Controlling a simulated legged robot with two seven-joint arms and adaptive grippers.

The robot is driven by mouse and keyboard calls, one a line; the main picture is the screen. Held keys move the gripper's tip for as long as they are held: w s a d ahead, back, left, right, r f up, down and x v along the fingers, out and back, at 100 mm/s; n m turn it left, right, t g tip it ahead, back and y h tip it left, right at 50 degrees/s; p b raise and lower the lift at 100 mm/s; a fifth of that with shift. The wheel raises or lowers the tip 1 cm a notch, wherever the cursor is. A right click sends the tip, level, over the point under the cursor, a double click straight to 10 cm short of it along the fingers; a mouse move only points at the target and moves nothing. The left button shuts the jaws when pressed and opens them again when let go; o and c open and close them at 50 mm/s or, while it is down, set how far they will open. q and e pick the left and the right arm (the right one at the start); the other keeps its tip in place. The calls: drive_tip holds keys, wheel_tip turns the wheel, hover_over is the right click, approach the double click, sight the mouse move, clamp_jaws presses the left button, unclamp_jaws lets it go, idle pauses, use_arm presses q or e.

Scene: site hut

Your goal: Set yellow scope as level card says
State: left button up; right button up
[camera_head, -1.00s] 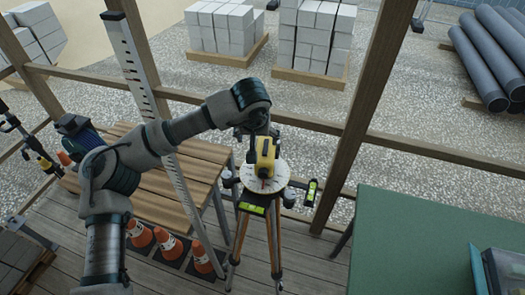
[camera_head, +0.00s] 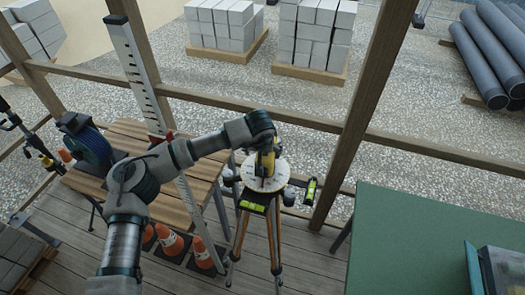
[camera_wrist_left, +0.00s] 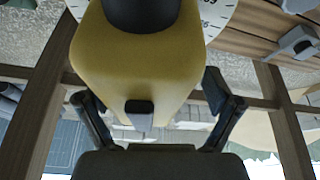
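The yellow scope (camera_head: 266,163) sits on a round white dial (camera_head: 254,181) atop a wooden-legged tripod (camera_head: 243,238). My left gripper (camera_head: 267,143) is at the scope and hides much of it in the head view. In the left wrist view, the yellow scope body (camera_wrist_left: 135,65) lies between the two fingers, with a gap visible on each side, so the gripper looks open. Part of the dial's number scale (camera_wrist_left: 219,17) shows behind the scope. Green bubble vials sit at the tripod's front (camera_head: 252,207) and right (camera_head: 311,190). My right gripper and any level card cannot be seen.
A white marked staff (camera_head: 135,65) leans beside a slatted wooden table (camera_head: 140,132) with a blue reel (camera_head: 88,145). Orange cones (camera_head: 170,241) stand below. A green table (camera_head: 430,230) is at right, with a partly visible case (camera_head: 500,268). Wooden rails run behind the tripod.

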use_arm(q)
drive_tip(key=shift+d, duration=0.1)
drive_tip(key=c, duration=0.4)
drive_tip(key=shift+s+d, duration=0.1)
drive_tip(key=shift+d, duration=0.25)
drive_tip(key=c, duration=0.4)
drive_tip(key=shift+s+d, duration=0.1)
drive_tip(key=shift+d, duration=0.3)
clamp_jaws()
drive_tip(key=shift+a+f+b, duration=0.1)
drive_tip(key=shift+a+b, duration=0.05)
drive_tip(key=shift+b, duration=0.15)
drive_tip(key=shift+a+f+n+y+b, duration=0.1)
drive_tip(key=shift+a+n+y+b, duration=0.2)
drive_tip(key=shift+n+b, duration=0.3)
drive_tip(key=shift+a+n, duration=0.15)
drive_tip(key=shift+n, duration=0.45)
drive_tip(key=shift+n+y+b, duration=0.35)
drive_tip(key=shift+n+y, duration=0.15)
drive_tip(key=shift+n, duration=0.1)
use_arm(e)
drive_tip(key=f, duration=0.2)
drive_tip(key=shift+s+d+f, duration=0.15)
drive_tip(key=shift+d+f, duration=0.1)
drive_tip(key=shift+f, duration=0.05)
